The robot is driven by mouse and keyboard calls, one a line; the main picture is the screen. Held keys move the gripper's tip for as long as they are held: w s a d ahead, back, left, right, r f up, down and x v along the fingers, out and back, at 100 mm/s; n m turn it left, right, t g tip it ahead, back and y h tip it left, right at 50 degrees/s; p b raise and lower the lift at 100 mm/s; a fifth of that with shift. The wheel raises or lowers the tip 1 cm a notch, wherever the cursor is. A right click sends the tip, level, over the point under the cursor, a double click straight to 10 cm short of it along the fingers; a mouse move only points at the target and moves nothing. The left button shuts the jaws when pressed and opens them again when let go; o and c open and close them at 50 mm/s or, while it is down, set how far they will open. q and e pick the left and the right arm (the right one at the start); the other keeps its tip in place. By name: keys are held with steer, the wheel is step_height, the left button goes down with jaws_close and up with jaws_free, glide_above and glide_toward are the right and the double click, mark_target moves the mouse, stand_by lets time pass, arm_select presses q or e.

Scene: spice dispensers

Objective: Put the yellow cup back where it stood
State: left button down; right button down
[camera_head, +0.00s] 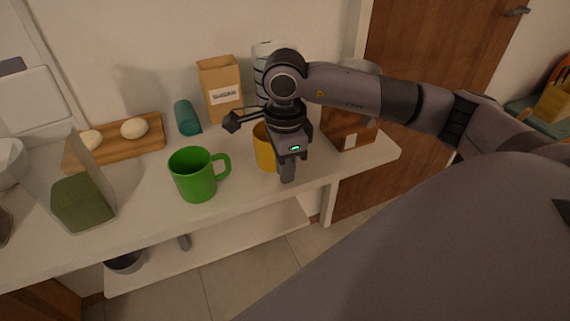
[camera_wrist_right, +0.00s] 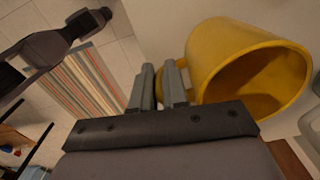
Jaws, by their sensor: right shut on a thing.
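The yellow cup (camera_head: 264,154) is at the right part of the white counter, largely covered by my right gripper (camera_head: 287,172) in the head view. In the right wrist view, the yellow cup (camera_wrist_right: 225,60) is right of the fingers, its open mouth showing. My right gripper (camera_wrist_right: 160,85) is shut on the cup's handle side; the handle is mostly hidden between the fingers. I cannot tell whether the cup's base touches the counter. A dark arm of mine shows at upper left in the wrist view; its jaws are unclear. My left gripper is outside the head view.
A green mug (camera_head: 194,174) stands left of the cup. Behind are a paper bag (camera_head: 220,88), a teal cylinder (camera_head: 187,117) and a jar (camera_head: 262,62). A brown box (camera_head: 348,128) stands close on the right. A board (camera_head: 115,147) and green container (camera_head: 82,200) are left.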

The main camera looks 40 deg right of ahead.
steer(key=shift+f, duration=0.15)
steer(key=c, duration=1.1)
jaws_free()
steer(key=shift+c, duration=0.2)
steer(key=shift+r, duration=0.2)
steer(key=shift+r, duration=0.25)
step_height(320, 180, up, 10)
steer(key=shift+r, duration=0.8)
